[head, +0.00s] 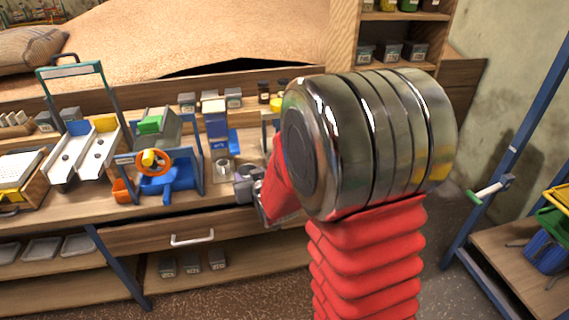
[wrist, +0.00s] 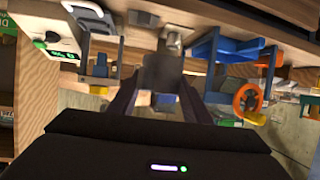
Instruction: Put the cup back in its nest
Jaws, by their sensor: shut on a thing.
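My gripper (head: 250,188) is just in front of the workbench's front edge, below and right of a small metal cylinder (head: 222,168) on the bench top. In the wrist view my gripper (wrist: 160,92) is shut on a grey, box-like piece, which I take to be the cup (wrist: 163,70). The metal cylinder also shows beyond it in the wrist view (wrist: 174,42), apart from the held piece. I cannot tell whether that cylinder is the nest. The fingers hide part of the cup.
A blue frame with an orange handwheel (head: 154,162) stands left of my gripper. A blue upright device (head: 215,125) stands behind the cylinder. A drawer with a white handle (head: 192,239) is below the bench top. A heap of grain (head: 200,40) lies behind.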

